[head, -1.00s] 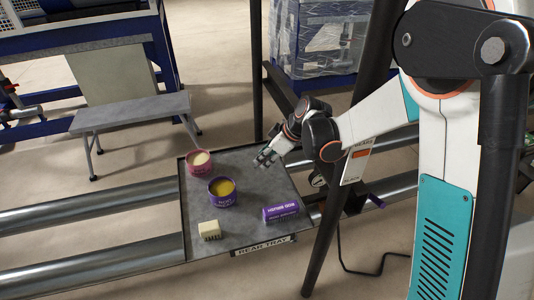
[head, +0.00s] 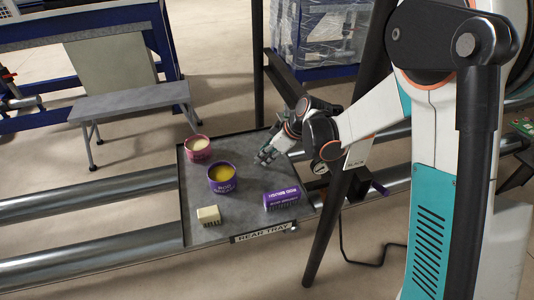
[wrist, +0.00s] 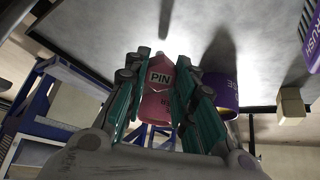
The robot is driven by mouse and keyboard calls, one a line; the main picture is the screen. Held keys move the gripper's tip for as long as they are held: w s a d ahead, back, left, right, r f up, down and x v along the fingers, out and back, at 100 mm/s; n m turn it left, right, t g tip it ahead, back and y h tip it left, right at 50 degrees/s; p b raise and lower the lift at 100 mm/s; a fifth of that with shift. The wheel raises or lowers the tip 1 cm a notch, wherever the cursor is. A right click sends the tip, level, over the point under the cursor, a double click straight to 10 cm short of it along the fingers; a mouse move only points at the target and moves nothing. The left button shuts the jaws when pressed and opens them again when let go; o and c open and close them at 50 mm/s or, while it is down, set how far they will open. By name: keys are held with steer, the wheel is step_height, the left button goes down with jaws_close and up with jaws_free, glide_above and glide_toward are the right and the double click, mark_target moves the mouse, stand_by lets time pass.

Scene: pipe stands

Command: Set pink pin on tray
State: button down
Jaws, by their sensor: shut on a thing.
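My gripper (head: 264,157) is over the far right part of the grey tray (head: 238,157), which carries a REAR TRAY label on its front edge. In the wrist view my gripper (wrist: 160,85) is shut on the pink pin (wrist: 143,52), with a white PIN label between the two green fingers. The fingers hide the pin's sides. The pin cannot be made out in the head view. The tray surface also shows in the wrist view (wrist: 250,28). I cannot tell whether the pin touches the tray.
On the tray stand a pink tub (head: 198,147), a purple tub (head: 222,178) with yellow contents, a cream block (head: 208,215) and a purple box (head: 282,198). The tray's middle right is clear. A dark slanted post (head: 338,210) stands right of the tray.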

steer(key=shift+f+b, duration=0.3)
steer(key=shift+f, duration=0.05)
steer(key=c, duration=1.2)
jaws_free()
steer(key=shift+c, duration=0.2)
steer(key=v, duration=0.7)
steer(key=shift+r, duration=0.2)
steer(key=shift+d, duration=0.15)
